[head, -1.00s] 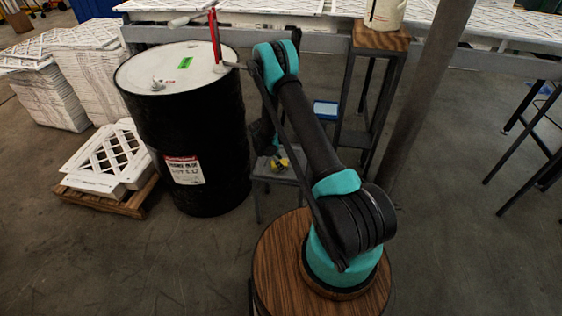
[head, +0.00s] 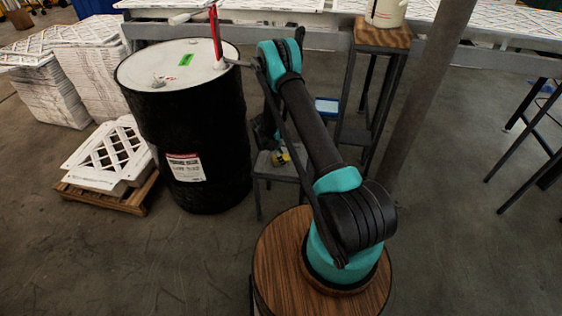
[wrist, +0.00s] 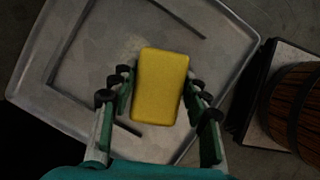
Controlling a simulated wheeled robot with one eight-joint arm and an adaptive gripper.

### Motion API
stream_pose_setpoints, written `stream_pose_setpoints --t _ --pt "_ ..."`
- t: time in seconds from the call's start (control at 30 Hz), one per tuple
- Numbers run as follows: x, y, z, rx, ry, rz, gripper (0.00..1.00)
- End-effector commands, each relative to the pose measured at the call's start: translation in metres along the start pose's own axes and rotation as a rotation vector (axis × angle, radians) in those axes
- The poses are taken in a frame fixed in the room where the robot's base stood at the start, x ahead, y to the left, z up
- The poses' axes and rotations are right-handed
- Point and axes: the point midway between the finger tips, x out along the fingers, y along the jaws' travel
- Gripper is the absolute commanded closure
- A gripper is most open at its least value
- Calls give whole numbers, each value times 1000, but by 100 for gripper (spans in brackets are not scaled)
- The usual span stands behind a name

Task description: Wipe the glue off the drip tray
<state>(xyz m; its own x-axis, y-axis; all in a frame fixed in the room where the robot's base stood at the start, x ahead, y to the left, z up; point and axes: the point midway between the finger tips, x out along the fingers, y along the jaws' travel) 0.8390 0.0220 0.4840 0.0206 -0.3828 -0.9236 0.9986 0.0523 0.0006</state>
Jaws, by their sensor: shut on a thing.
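My gripper (wrist: 160,98) is shut on a yellow sponge (wrist: 161,85), with one finger on each side of it. In the wrist view the sponge is over the grey drip tray (wrist: 222,88), which has a raised rim and dark straight lines on its floor. I cannot tell whether the sponge touches the tray. A faint pale patch (wrist: 128,48) on the tray lies up and left of the sponge; I cannot tell if it is glue. In the head view a bit of the sponge (head: 281,157) shows above a low grey stand, partly hidden by my arm.
A black drum (head: 190,125) with a red pump stands left of the stand. A tall stool (head: 383,40) bearing a pale container and a slanted grey post (head: 425,90) are to the right. White filters (head: 108,158) lie on a pallet at left. Open floor lies in front.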

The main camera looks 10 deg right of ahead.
Motion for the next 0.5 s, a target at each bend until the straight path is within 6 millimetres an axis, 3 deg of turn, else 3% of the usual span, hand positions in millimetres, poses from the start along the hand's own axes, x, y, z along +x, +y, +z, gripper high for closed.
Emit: stream_pose_setpoints --t 0.5 --pt "6 30 10 1 0 0 77"
